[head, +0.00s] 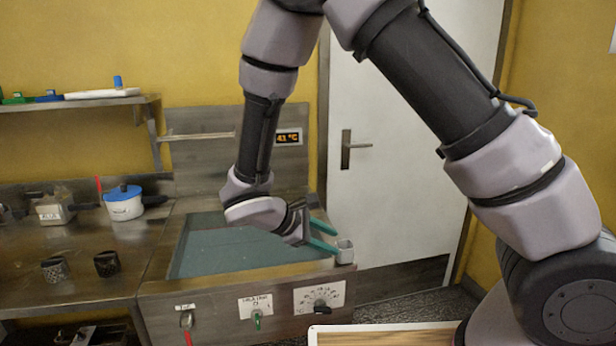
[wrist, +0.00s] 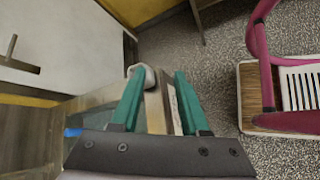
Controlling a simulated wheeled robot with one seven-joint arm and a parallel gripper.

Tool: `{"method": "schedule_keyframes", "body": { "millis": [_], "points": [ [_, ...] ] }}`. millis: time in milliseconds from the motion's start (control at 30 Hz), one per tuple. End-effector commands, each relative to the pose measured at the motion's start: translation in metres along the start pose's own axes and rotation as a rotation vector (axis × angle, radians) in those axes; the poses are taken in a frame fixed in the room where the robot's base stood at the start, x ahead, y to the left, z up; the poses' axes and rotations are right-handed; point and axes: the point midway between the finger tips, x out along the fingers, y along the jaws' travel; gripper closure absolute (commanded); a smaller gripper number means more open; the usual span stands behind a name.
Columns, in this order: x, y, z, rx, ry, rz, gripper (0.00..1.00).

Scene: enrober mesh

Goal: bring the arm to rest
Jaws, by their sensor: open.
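My gripper (head: 325,237) has teal fingers and is open in the head view. It hangs over the front right corner of the enrober tank (head: 282,271), by a small grey cup-like piece (head: 345,251) at that corner. In the wrist view my gripper (wrist: 155,100) shows its two teal fingers spread apart. The pale piece (wrist: 141,74) appears just beyond the left fingertip, and I cannot tell if they touch. Nothing is seen held between the fingers. My arm is bent, reaching up and then down to the tank.
A blue-lidded pot (head: 124,204) and two dark mesh cups (head: 107,263) stand on the steel counter at left. A temperature display (head: 288,138) is on the back panel. A white door (head: 400,150) stands behind. A wooden-topped board (head: 385,337) is at the front; a pink frame (wrist: 264,60) is at right.

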Motion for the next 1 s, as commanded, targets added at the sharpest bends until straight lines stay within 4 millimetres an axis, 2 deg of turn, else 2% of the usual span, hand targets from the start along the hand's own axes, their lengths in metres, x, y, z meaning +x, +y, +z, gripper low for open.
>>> {"method": "schedule_keyframes", "body": {
  "millis": [33,100,400,800,1000],
  "points": [
    [0.000,0.013,0.020,0.083,0.018,-0.079,0.55],
    [0.000,0.025,0.044,0.193,0.042,-0.183,0.55],
    [-0.007,0.064,0.148,0.684,0.176,-0.560,0.55],
    [-0.037,0.087,0.279,1.376,0.440,-0.853,0.55],
    [-0.056,0.088,0.329,1.678,0.588,-0.890,0.55]
  ]
}}
